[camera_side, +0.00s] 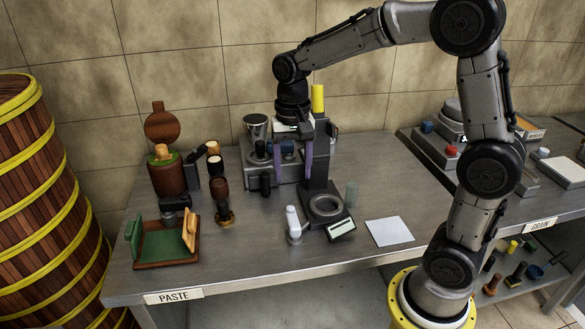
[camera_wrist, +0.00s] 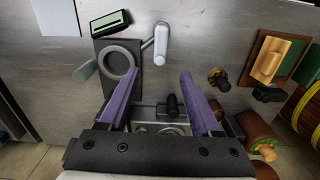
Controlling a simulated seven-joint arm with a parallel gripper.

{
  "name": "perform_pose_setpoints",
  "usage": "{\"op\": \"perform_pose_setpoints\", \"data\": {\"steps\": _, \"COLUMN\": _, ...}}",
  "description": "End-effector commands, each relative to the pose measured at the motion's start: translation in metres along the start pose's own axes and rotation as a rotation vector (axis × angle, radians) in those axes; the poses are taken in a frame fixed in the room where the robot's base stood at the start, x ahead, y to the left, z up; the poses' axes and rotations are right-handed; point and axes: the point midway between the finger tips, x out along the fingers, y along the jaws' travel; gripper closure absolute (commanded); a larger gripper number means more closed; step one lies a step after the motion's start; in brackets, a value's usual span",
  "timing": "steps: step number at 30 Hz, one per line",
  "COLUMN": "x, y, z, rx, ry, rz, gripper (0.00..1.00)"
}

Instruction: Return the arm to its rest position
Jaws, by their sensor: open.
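My gripper (camera_side: 293,160) hangs pointing down over the back middle of the steel table marked PASTE (camera_side: 120,280). Its two purple fingers are apart, and nothing shows between them. In the wrist view my gripper (camera_wrist: 158,92) is open, with the table surface and a grey appliance below it. The arm is raised and bent, reaching left from its yellow-ringed base at the right.
A scale-like device with a ring (camera_side: 326,206), a white-handled tool (camera_side: 293,224) and a white sheet (camera_side: 389,231) lie in front. A grinder (camera_side: 165,175), tampers (camera_side: 222,200) and a green-lined tray (camera_side: 165,248) stand left. The GRAIN table (camera_side: 520,205) adjoins right.

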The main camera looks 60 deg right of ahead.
Motion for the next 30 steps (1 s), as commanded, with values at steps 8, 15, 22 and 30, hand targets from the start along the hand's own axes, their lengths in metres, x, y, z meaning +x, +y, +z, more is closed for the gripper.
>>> {"op": "perform_pose_setpoints", "data": {"steps": 8, "x": 0.000, "y": 0.000, "z": 0.000, "rx": 0.000, "ry": 0.001, "rz": -0.001, "gripper": 0.35}}
{"op": "perform_pose_setpoints", "data": {"steps": 15, "x": -0.034, "y": 0.001, "z": 0.011, "rx": -0.019, "ry": 0.071, "rz": -0.063, "gripper": 0.35}}
{"op": "perform_pose_setpoints", "data": {"steps": 22, "x": -0.083, "y": 0.041, "z": 0.070, "rx": -0.152, "ry": 0.218, "rz": -0.182, "gripper": 0.35}}
{"op": "perform_pose_setpoints", "data": {"steps": 30, "x": -0.079, "y": 0.094, "z": 0.135, "rx": -0.479, "ry": 0.400, "rz": -0.252, "gripper": 0.35}}
